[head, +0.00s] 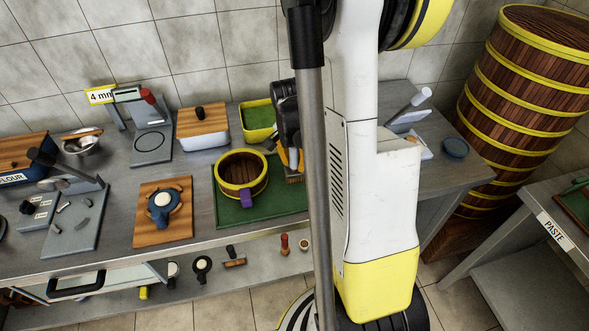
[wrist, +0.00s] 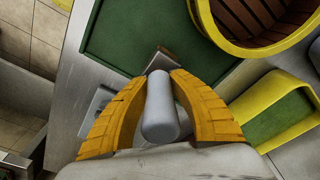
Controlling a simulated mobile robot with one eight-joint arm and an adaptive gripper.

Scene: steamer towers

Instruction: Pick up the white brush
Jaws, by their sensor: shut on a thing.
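The white brush has a pale rounded handle (wrist: 160,110) and a brown head (wrist: 165,62). My gripper (wrist: 158,88) has its yellow fingers shut on the handle, one on each side. In the head view my gripper (head: 290,157) is partly hidden behind my own arm, with the brush's brown head (head: 294,176) just below it. The brush is at the right part of the green mat (head: 240,219). I cannot tell whether its head touches the surface below.
A wooden tub with yellow bands (head: 242,174) stands on the mat, close left of the brush. A yellow tray with a green inside (head: 258,119) lies behind. A white box with a wooden lid (head: 203,128) and a blue pot on a board (head: 162,205) stand further left.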

